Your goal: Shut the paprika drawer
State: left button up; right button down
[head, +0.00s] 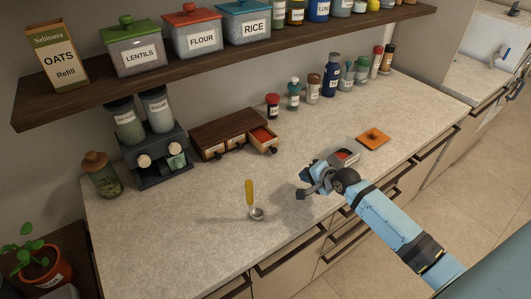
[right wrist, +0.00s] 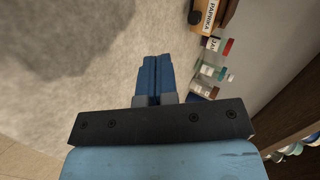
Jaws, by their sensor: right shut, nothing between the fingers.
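A small dark wooden spice drawer box (head: 225,128) stands on the counter against the wall. Its rightmost drawer (head: 264,141) is pulled out and shows red powder inside. The other drawers look shut. In the right wrist view a drawer front labelled PAPRIKA (right wrist: 208,16) shows at the top edge, partly cut off. My right gripper (head: 307,181) is above the counter, in front and to the right of the open drawer and apart from it. Its blue fingers (right wrist: 152,75) are together with nothing between them. My left gripper is not in view.
A container with red contents (head: 345,156) is just behind my right gripper, with an orange lid (head: 373,138) beside it. A yellow-handled scoop (head: 256,213) is at the front. Several spice jars (head: 313,90) line the wall. The front left counter is clear.

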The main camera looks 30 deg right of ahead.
aim_at(280, 160)
jog(key=w+d+m, duration=0.1)
jog(key=w+d+r, duration=0.1)
jog(key=w, duration=0.1)
jog(key=shift+w+m+t, duration=0.1)
jog(key=shift+m+t, duration=0.2)
jog(key=shift+m, duration=0.1)
jog(key=x, duration=0.4)
jog(key=r+x, duration=0.1)
jog(key=x, duration=0.3)
jog(key=w+p+x, duration=0.1)
jog(key=x, duration=0.3)
jog(key=shift+r, duration=0.25)
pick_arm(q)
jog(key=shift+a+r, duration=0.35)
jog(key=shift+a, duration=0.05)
pick_arm(e)
jog(key=shift+w+a, duration=0.1)
jog(key=shift+w, duration=0.5)
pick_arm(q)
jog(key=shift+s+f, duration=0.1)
pick_arm(e)
jog(key=shift+w+f, duration=0.1)
